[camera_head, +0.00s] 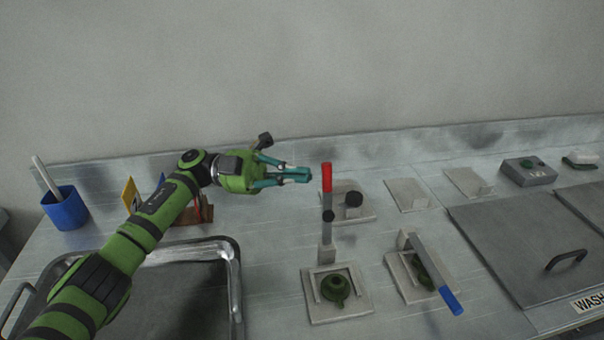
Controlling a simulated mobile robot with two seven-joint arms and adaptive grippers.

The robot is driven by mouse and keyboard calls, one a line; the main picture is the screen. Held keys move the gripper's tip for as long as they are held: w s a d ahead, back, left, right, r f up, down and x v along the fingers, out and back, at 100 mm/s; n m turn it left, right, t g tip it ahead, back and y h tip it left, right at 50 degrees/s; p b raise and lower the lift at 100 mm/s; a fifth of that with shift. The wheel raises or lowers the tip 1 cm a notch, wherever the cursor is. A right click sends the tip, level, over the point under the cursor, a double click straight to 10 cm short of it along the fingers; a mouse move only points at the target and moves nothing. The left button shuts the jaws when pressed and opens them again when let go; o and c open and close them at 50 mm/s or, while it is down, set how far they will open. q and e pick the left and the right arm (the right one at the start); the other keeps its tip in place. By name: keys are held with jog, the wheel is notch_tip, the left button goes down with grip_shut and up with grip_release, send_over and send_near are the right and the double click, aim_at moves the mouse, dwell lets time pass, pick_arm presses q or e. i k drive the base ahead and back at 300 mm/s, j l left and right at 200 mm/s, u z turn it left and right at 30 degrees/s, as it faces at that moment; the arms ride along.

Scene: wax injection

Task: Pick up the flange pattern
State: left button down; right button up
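A round green piece with a raised hub, which looks like the flange pattern (336,288), sits on a pale square fixture plate (318,309) below the upright red-handled lever (327,180). A second green piece (425,279) lies partly hidden under the blue-handled lever (440,283) on the fixture to the right. I cannot tell its full shape. My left gripper (303,174) is above the back of the bench, left of the red handle and well away from both green pieces. Its teal fingertips are together, with nothing visible between them. My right gripper is not in view.
A metal tray (236,262) lies under my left arm, and a blue cup (66,208) stands at far left. A black-knobbed fixture (364,211) is behind the red lever. Lidded wash tank (500,230) and grey button box (528,174) are at right. The wall closes the back.

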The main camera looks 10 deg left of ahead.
aim_at(338, 292)
jog(key=j, duration=0.25)
jog(key=k, duration=1.95)
